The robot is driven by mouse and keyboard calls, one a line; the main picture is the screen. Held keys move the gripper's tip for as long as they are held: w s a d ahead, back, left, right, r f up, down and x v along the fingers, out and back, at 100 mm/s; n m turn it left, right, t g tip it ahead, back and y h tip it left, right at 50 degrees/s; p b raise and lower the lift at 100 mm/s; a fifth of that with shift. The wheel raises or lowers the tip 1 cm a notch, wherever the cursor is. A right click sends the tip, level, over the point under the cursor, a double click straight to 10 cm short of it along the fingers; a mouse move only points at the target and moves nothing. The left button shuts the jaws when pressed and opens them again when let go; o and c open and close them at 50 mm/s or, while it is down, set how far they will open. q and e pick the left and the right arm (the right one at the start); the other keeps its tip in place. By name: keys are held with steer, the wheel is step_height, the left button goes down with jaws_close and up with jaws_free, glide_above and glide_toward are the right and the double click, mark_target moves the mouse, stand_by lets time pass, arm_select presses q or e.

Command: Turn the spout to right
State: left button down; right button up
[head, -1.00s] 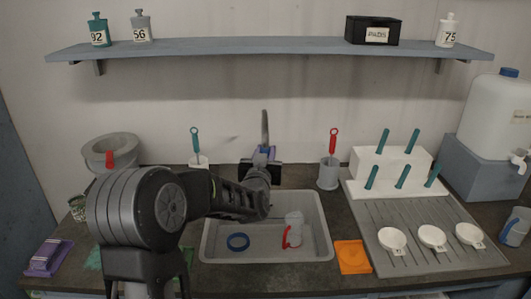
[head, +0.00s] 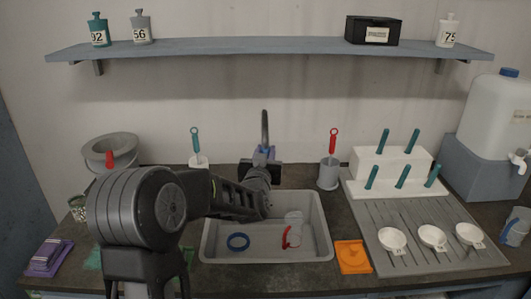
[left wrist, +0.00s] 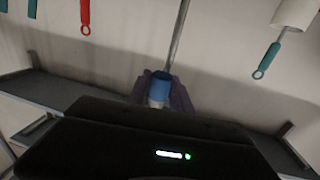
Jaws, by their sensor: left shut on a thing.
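The spout (head: 264,128) is a thin grey metal tube that rises behind the sink (head: 325,225). In the left wrist view the tube (left wrist: 180,35) runs up from a blue collar (left wrist: 158,88). My left gripper (head: 262,154) is at the lower part of the spout, behind the sink. Its purple-grey fingers (left wrist: 163,93) stand on both sides of the blue collar and are shut on the spout. The black gripper body hides the spout's foot. My right gripper is not in view.
A white holder with a teal-handled tool (head: 196,145) stands left of the spout, and a grey holder (head: 328,175) with a red-handled tool stands right. An orange cloth (head: 353,257) lies beside the sink.

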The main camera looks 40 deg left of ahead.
arm_select(q)
steer(key=shift+d, duration=0.1)
steer(key=w+d+b, duration=0.1)
steer(key=w+d, duration=0.5)
steer(key=w, duration=0.2)
steer(key=shift+w+d, duration=0.15)
steer(key=shift+d, duration=0.05)
stand_by(0.4)
steer(key=shift+r, duration=0.15)
steer(key=c, duration=1.6)
jaws_free()
steer(key=o, duration=0.3)
steer(key=shift+w+d, duration=0.1)
steer(key=shift+w, duration=0.1)
steer(key=shift+o, duration=0.8)
steer(key=shift+s, duration=0.1)
